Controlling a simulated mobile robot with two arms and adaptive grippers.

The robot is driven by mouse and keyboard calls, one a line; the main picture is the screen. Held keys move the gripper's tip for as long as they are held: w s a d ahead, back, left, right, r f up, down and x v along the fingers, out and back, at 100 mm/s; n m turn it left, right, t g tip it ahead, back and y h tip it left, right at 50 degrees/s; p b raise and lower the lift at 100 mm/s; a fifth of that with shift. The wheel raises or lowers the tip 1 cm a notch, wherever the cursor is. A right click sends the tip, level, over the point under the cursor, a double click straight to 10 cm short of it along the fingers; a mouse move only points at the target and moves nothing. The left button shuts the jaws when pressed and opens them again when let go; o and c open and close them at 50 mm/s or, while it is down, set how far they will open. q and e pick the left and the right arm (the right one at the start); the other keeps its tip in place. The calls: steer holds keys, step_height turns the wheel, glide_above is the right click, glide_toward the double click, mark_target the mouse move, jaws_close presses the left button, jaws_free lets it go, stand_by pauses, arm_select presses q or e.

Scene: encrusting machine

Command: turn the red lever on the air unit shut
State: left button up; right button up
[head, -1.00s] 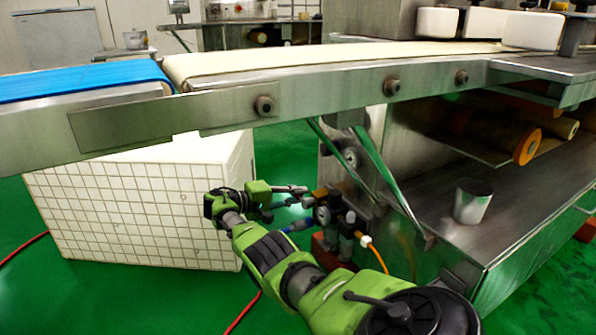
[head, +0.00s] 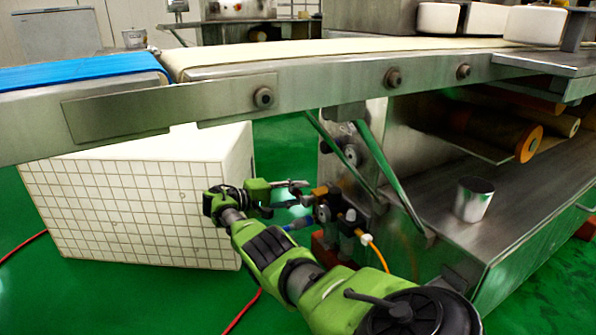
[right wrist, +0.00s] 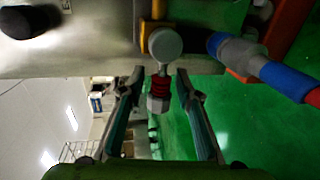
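The air unit (head: 325,212) is a small cluster of brass and dark parts beside the machine's lower side panel. In the right wrist view, its red lever (right wrist: 160,86) has a pale, faceted tip and lies below a round grey part (right wrist: 165,45). My right gripper (head: 298,195) points at the unit from the left. In the right wrist view, my right gripper (right wrist: 160,88) is open, with one finger on each side of the red lever. I see gaps between the fingers and the lever. The lever is too small to make out in the head view. My left gripper is not in view.
A conveyor (head: 330,59) on a steel frame runs above my right arm. A slanted steel brace (head: 345,160) stands behind the unit. A blue hose fitting (right wrist: 285,78) lies close to the right finger. A white tiled block (head: 140,205) stands to the left.

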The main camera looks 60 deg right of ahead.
steer(key=v, duration=0.7)
steer(key=shift+a, duration=0.25)
steer(key=shift+w, duration=0.15)
